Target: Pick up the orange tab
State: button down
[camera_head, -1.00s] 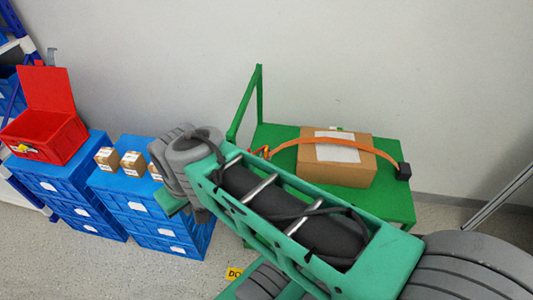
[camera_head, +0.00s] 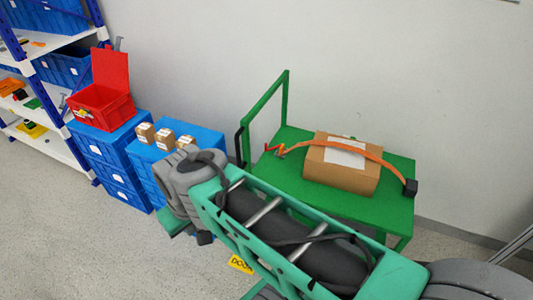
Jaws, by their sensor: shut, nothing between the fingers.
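An orange strap (camera_head: 350,146) arches over a cardboard box on a green cart. I cannot tell whether a part of this strap is the orange tab. Small orange items (camera_head: 18,94) also lie on the shelf at the far left, too small to make out. My green arm crosses the lower middle in front of the cart. My gripper's fingers do not show.
The cardboard box (camera_head: 338,181) with a white label sits on the green cart (camera_head: 300,208), which has an upright handle. Blue crates (camera_head: 118,177) carry an open red bin (camera_head: 99,104) and small cartons (camera_head: 164,138). A white shelf rack (camera_head: 40,107) stands left. Grey floor shows at lower left.

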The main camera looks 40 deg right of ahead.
aim_at(281, 150)
jog(key=u, duration=0.55)
jog(key=i, duration=0.7)
jog(key=z, duration=2.3)
jog(key=i, duration=0.5)
jog(key=z, duration=1.4)
jog(key=k, duration=1.25)
jog(key=z, duration=0.05)
